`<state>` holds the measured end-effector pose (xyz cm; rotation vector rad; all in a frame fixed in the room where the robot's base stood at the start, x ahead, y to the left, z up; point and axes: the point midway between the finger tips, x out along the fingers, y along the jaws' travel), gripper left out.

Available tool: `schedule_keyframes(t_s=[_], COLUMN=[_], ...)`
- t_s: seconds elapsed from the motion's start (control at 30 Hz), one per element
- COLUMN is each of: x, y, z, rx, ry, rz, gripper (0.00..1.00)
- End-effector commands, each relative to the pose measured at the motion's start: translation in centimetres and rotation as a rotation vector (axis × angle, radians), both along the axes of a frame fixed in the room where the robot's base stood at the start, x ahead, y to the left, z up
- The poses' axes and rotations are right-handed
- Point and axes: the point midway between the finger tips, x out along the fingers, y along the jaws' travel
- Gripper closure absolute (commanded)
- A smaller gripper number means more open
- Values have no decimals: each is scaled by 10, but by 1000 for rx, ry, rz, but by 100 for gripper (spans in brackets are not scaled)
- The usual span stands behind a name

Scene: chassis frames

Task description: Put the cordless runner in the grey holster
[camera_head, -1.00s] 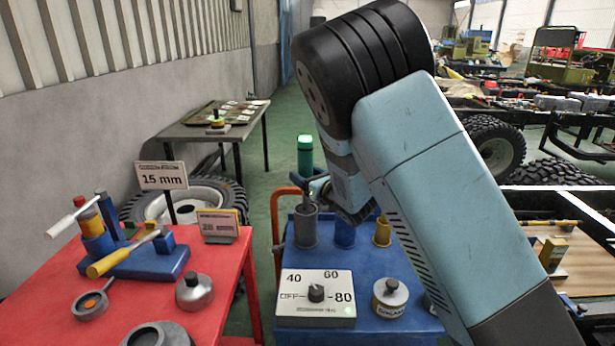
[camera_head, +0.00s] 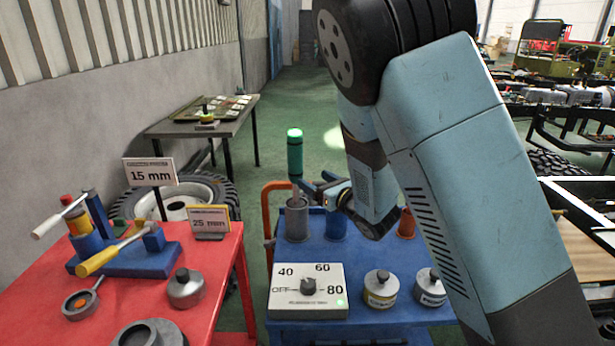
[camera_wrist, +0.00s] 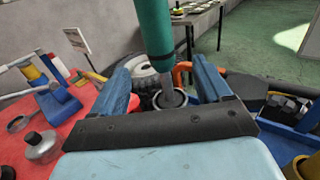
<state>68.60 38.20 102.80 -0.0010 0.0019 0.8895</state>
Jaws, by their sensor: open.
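The cordless runner (camera_head: 295,155) is a green cylinder with a lit green top and a thin grey shaft. It stands upright, its shaft end in the mouth of the grey holster (camera_head: 297,222) on the blue table. The wrist view also shows the runner (camera_wrist: 155,25) above the grey holster (camera_wrist: 171,99); how deep the shaft sits is unclear. My gripper (camera_head: 308,187) is open at shaft height, just right of the runner. In the wrist view, the blue fingers of my gripper (camera_wrist: 165,88) lie to either side of the shaft, apart from it.
A blue holster (camera_head: 335,228) and an orange one (camera_head: 406,224) stand right of the grey one. A dial box (camera_head: 308,292) and two lidded tins (camera_head: 381,290) are in front. An orange rail (camera_head: 267,210) edges the table's left. A red table (camera_head: 215,260) stands left.

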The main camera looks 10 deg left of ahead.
Motion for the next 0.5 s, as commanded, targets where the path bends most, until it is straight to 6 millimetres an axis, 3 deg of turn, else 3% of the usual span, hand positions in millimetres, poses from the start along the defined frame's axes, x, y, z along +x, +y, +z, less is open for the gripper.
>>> schedule_keyframes(t_s=[0.2, 0.5], x=[-12, -13], y=[-15, -19], z=[0, 1], rx=[1, 5], ry=[0, 8], rz=[0, -5], gripper=[23, 23])
